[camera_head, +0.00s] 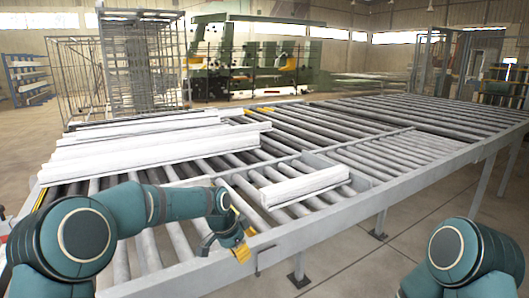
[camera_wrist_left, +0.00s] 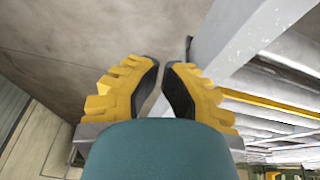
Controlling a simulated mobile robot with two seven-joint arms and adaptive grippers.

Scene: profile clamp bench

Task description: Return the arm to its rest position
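In the head view my left arm (camera_head: 130,208) reaches in from the left over the near side of the roller table (camera_head: 292,235). My left gripper (camera_head: 240,236), with yellow fingers, hangs at the table's near edge. My right arm (camera_head: 462,255) shows at the lower right. Its gripper is out of view.
Several long white profiles (camera_head: 150,147) lie on the left rollers. A shorter white profile (camera_head: 305,186) lies apart on the rollers, right of my left gripper. The table's metal frame also runs close by in the left wrist view (camera_wrist_left: 235,35). Bare floor (camera_head: 375,262) lies in front.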

